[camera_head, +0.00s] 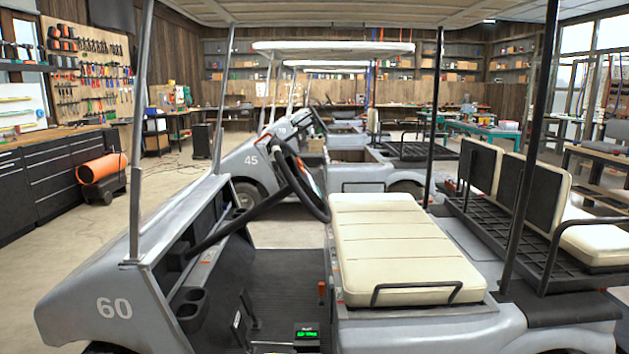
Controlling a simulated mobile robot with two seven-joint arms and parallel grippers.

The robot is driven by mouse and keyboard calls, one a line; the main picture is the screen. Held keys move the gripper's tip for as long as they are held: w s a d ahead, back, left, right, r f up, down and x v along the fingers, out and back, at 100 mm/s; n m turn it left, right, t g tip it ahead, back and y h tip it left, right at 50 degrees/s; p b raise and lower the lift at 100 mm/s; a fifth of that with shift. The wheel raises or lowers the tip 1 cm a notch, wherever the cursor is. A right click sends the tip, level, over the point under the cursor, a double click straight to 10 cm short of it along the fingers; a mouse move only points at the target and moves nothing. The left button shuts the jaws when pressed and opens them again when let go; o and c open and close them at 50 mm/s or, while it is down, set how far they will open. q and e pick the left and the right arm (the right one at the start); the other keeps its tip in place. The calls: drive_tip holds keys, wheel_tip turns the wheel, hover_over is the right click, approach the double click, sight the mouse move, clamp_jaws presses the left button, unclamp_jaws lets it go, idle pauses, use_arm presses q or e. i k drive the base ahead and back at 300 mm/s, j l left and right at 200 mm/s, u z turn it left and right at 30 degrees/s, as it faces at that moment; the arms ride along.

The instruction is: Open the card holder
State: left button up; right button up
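No part clearly reads as a card holder. The nearest cart, marked 60, has a dark steering wheel (296,182) on a slanted column, seen nearly edge-on. Small light and reddish details show within its rim, too small to tell whether they are a card holder or whether it is open or shut. The dashboard (190,245) has open shelves and cup holders (188,308). Neither of my grippers is in view.
A cream seat (395,240) with a black armrest (430,290) is right of the wheel. Thin roof posts (139,130) rise around the cart. A green-lit display (307,335) is at the bottom. Open floor (75,235) lies left.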

sight(307, 178)
drive_tip(key=i+z, duration=0.1)
drive_tip(key=z, duration=0.25)
drive_tip(key=i+j+z, duration=0.1)
drive_tip(key=z, duration=0.3)
drive_tip(key=i+j+z, duration=0.1)
drive_tip(key=z, duration=0.25)
drive_tip(key=i+j+z, duration=0.25)
drive_tip(key=j+z, duration=0.2)
drive_tip(key=j, duration=0.25)
drive_tip(key=i+j, duration=0.15)
drive_tip(key=j, duration=0.2)
drive_tip(key=i+j+z, duration=0.15)
drive_tip(key=j, duration=0.25)
